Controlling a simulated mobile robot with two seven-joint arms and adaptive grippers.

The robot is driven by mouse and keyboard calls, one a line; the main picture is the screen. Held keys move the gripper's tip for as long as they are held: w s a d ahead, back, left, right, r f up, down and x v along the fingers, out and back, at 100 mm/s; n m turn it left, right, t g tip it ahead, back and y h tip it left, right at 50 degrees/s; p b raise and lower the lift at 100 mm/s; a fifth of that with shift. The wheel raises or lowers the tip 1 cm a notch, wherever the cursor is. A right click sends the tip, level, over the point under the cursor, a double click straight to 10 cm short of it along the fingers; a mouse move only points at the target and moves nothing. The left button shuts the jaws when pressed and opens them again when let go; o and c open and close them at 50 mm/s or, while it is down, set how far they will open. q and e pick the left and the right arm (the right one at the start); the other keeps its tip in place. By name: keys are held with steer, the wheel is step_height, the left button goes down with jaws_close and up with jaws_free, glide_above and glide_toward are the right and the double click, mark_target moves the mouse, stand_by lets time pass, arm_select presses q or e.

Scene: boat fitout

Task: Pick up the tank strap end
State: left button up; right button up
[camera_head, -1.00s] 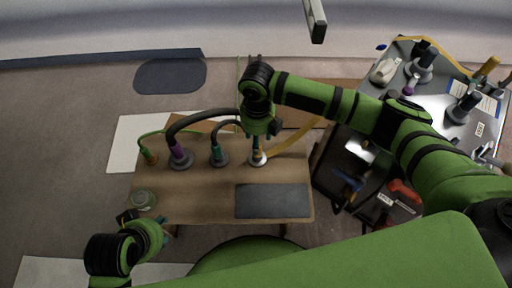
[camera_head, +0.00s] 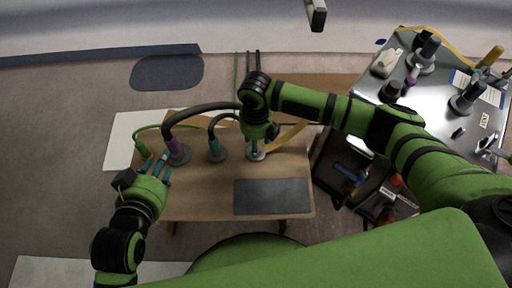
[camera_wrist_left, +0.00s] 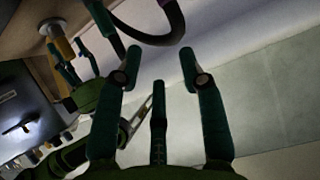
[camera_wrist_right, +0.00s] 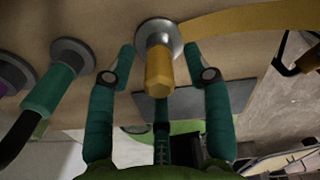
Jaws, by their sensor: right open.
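The tank strap end appears as a yellow faceted piece (camera_wrist_right: 158,70) standing in a round grey base (camera_wrist_right: 160,32) in the right wrist view. A flat yellow strap (camera_wrist_right: 250,20) runs off behind it to the right. My right gripper (camera_wrist_right: 159,58) is open, its teal fingers on either side of the yellow piece, with gaps visible. In the head view my right arm covers most of this; the strap (camera_head: 288,136) shows beside it. My left gripper (camera_head: 158,165) is open at the table's left side, near the thin green line and purple-collared hose. Its fingers look empty in the left wrist view (camera_wrist_left: 157,65).
Beside the strap stand a teal-collared hose (camera_head: 216,150) and a purple-collared hose (camera_head: 177,152) in grey bases. A dark mat (camera_head: 272,196) lies on the wooden table's front right. A cluttered metal table (camera_head: 440,120) and a dark tool bin (camera_head: 345,180) are at right.

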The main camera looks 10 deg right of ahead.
jaws_close()
arm_select(q)
steer(key=shift+s, duration=0.1)
arm_select(e)
steer(key=shift+r, duration=0.15)
step_height(320, 180, up, 4)
steer(key=shift+f+p, duration=0.25)
steer(key=shift+p, duration=0.5)
step_height(320, 180, up, 5)
steer(key=shift+f+p, duration=0.1)
steer(key=shift+p, duration=0.7)
arm_select(q)
steer(key=s+a+f+n+g+y, duration=0.1)
steer(key=s+a+f+g+y, duration=0.1)
steer(key=s+a+f+g, duration=0.3)
steer(key=shift+s+f+g, duration=1.8)
steer(key=shift+s+f, duration=1)
steer(key=shift+s, duration=0.35)
arm_select(e)
steer(key=shift+r, duration=0.75)
